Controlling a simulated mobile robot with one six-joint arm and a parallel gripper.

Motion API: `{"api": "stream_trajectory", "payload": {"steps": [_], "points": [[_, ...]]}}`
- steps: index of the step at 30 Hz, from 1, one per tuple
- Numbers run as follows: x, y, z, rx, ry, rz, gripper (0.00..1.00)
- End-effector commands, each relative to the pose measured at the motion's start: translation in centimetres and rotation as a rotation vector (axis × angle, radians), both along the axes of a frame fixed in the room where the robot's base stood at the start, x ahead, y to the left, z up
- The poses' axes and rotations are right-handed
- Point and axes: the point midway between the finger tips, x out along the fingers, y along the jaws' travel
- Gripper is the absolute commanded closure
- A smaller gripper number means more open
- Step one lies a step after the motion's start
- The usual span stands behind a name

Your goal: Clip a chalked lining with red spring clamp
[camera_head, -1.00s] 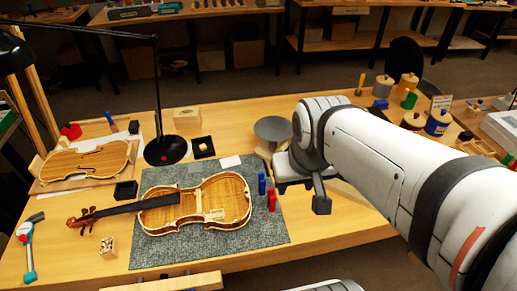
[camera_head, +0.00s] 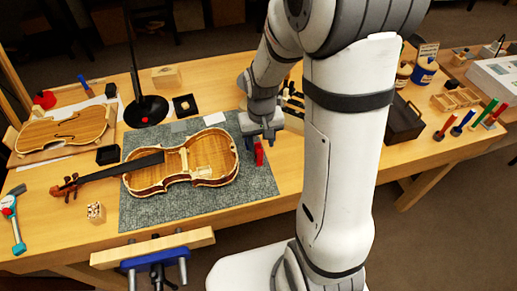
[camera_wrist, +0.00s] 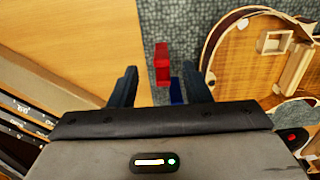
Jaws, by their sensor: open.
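The red spring clamp (camera_head: 259,155) stands on the grey mat just right of the open violin body (camera_head: 158,178). In the wrist view the red clamp (camera_wrist: 162,64) shows between and beyond my fingertips. A blue clamp (camera_wrist: 177,91) is beside it, nearer my palm and partly hidden by it. My gripper (camera_head: 262,143) is open and empty, above the clamps. In the wrist view the fingers (camera_wrist: 160,80) are spread to either side of them. The violin's rim and inner lining (camera_wrist: 216,45) show at the right; I cannot make out a chalk mark.
The grey mat (camera_head: 150,215) lies under the violin. A black lamp base (camera_head: 146,110), a small black tray (camera_head: 109,155) and a violin plate (camera_head: 65,128) are to the left. A vise (camera_head: 155,262) is at the front edge. Bare bench lies right of the mat.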

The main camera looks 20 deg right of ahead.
Motion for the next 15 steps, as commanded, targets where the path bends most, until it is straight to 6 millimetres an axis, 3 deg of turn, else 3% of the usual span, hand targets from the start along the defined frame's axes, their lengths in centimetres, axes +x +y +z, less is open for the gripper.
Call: {"api": "stream_trajectory", "payload": {"steps": [15], "points": [[0.0,0.1,-6.1,0.0,0.003,-0.001,0.56]]}}
